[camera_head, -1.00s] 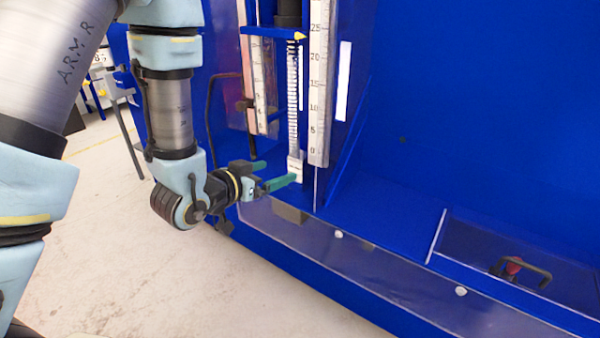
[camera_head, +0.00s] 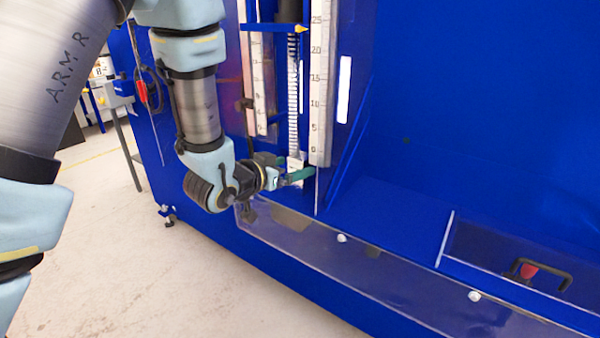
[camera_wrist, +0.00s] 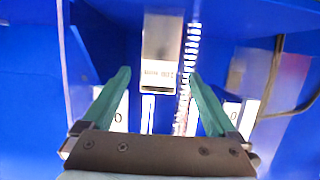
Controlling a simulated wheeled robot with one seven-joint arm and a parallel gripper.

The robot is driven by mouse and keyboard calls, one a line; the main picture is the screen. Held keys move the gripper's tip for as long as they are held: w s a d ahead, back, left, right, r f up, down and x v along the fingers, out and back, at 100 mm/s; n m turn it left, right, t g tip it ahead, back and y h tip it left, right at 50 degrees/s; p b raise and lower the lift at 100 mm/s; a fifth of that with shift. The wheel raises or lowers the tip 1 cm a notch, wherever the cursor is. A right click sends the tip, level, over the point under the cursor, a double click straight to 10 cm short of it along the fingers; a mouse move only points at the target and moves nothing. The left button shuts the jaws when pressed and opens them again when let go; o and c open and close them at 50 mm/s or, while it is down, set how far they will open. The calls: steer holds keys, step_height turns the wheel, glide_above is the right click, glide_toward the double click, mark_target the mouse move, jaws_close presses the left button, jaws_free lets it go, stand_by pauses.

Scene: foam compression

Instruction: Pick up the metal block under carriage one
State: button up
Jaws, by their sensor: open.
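The metal block (camera_wrist: 162,45) is a shiny pale block with small dark lettering, at upper middle in the wrist view. It also shows in the head view as a small light block (camera_head: 295,160) at the foot of a white toothed strip, below a blue carriage (camera_head: 268,28) with a yellow pointer. My gripper (camera_wrist: 158,73) is open, with its green fingers on either side of the block's line and a gap to each side. In the head view my gripper (camera_head: 293,168) is at the block, one finger partly in front of it. I cannot tell if they touch.
A tall white ruler (camera_head: 319,90) stands just right of the block, and another ruler (camera_head: 258,90) to its left. A clear panel (camera_head: 330,245) edges the blue ledge in front. A dark cable (camera_wrist: 280,80) hangs at right.

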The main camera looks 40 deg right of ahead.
mark_target(294, 165)
steer(key=shift+p+x, duration=0.4)
steer(key=shift+x, duration=1.55)
steer(key=shift+s, duration=0.1)
jaws_close()
